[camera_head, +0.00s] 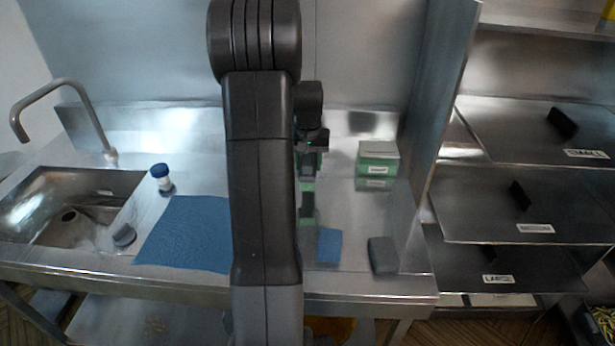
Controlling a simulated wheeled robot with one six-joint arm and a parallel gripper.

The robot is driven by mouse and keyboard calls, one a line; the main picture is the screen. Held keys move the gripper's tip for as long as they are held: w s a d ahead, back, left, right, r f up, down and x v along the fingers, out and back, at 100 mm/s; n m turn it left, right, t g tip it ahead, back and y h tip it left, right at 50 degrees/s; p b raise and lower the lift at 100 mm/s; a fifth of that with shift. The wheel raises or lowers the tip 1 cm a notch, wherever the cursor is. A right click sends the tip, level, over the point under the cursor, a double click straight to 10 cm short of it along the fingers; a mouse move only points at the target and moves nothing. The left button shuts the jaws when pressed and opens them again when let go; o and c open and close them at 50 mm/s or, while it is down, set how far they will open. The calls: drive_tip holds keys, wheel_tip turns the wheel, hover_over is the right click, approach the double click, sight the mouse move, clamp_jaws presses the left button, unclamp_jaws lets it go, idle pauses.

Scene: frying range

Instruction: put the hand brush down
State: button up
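My gripper (311,165) hangs over the steel counter, right of my dark arm, which hides part of the view. Its fingers are small and partly merged with dark and green shapes below them. I cannot tell whether these shapes are a held thing or a reflection, nor whether the fingers are open or shut. I cannot make out the hand brush with certainty. A dark grey block (382,255) lies at the counter's front right. A small dark grey thing (123,236) lies beside the sink. Either is too unclear to name.
A blue mat (187,236) lies left of my arm, a small blue piece (328,247) right of it. A blue-capped jar (161,179) stands near the sink (40,215). A green box (378,159) stands at the back right. Labelled shelves (485,217) stand beyond the steel partition.

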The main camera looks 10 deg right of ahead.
sight(308, 157)
drive_tip(key=shift+f+p, duration=0.3)
drive_tip(key=shift+f, duration=2.35)
drive_tip(key=shift+f, duration=0.1)
drive_tip(key=o, duration=1.1)
drive_tip(key=shift+o, duration=0.2)
drive_tip(key=r, duration=0.4)
drive_tip(key=s+r, duration=0.1)
drive_tip(key=r, duration=0.3)
drive_tip(key=r+b, duration=0.1)
drive_tip(key=r, duration=0.3)
drive_tip(key=shift+s+a+r, duration=0.1)
drive_tip(key=shift+s+a, duration=0.1)
